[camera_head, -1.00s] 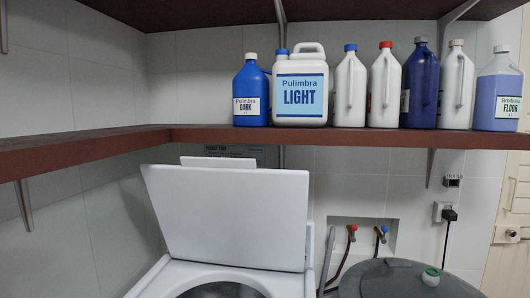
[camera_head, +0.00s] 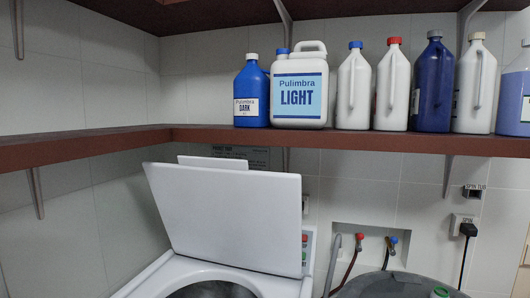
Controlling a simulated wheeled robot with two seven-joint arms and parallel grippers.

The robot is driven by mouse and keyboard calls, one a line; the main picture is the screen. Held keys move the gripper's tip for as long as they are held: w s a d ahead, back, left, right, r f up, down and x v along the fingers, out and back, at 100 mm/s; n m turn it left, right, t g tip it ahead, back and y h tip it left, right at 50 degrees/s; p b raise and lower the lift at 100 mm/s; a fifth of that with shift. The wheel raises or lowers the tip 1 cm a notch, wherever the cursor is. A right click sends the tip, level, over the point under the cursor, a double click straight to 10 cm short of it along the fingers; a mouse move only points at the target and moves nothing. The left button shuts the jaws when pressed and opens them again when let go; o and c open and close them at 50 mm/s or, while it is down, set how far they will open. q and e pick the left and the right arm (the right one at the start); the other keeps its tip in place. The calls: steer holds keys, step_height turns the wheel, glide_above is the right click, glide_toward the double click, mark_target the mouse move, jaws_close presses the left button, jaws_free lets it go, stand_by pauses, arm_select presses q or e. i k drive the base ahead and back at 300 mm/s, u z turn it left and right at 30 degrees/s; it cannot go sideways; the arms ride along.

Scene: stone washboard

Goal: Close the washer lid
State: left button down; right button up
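The washer (camera_head: 185,275) is a white top-loader at the lower left of the middle, cut off by the bottom edge. Its white lid (camera_head: 228,217) stands open, tilted up and back, with the round drum opening (camera_head: 212,290) partly visible in front of it. The lid's top edge is below the shelf. Part of the control panel shows to the right of the lid, with red and green marks. Neither of my grippers is in view.
A brown shelf (camera_head: 330,139) runs above the washer and along the left wall, holding several detergent bottles such as the white LIGHT jug (camera_head: 300,90). A grey round-topped tub (camera_head: 385,287) stands right of the washer. Taps (camera_head: 360,241) and a plug (camera_head: 467,229) are on the wall.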

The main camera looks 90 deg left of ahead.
mark_target(223, 211)
steer(key=i, duration=0.5)
steer(key=u, duration=2.05)
